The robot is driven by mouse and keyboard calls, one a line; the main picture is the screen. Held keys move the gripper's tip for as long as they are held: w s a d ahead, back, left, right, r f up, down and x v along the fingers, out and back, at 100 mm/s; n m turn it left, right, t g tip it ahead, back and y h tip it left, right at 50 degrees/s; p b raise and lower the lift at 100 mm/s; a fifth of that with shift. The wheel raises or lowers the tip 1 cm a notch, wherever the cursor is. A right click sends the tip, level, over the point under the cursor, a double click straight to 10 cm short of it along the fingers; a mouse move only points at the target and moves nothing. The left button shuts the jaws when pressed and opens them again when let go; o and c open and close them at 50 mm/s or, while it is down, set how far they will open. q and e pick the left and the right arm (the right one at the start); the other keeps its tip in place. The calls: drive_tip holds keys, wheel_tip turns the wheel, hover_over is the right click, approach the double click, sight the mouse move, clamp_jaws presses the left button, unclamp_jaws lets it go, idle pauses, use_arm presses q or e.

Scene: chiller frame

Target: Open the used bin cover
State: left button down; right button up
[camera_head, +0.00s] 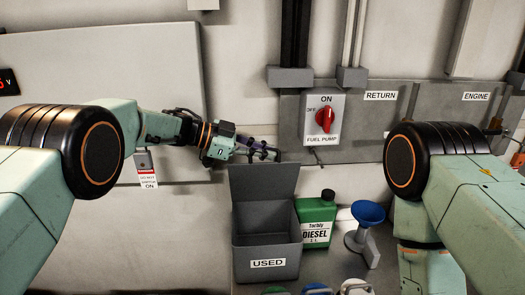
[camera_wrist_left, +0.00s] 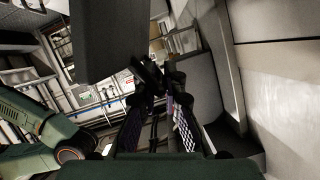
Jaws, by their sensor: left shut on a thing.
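The used bin (camera_head: 267,262) is a dark grey box with a "USED" label, standing on the surface at lower middle in the head view. Its cover (camera_head: 264,181) stands up, tilted back at the rear edge, so the bin's mouth is open. My left gripper (camera_head: 264,153) is at the cover's top edge, shut on it. In the left wrist view the fingers (camera_wrist_left: 155,88) come together on a dark part, and a dark grey panel fills the upper left. The exact contact is hard to make out. My right gripper is out of view.
A green diesel can (camera_head: 317,222) stands close to the bin's right side, with a blue funnel (camera_head: 368,214) beyond it. Coloured caps lie at the bottom edge. A fuel pump switch (camera_head: 325,119) is on the wall behind.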

use_arm(q)
drive_tip(key=shift+f, duration=0.1)
drive_tip(key=c, duration=1.4)
unclamp_jaws()
drive_tip(key=shift+c, duration=0.2)
drive_tip(key=v, duration=1.2)
drive_tip(key=shift+c, duration=0.4)
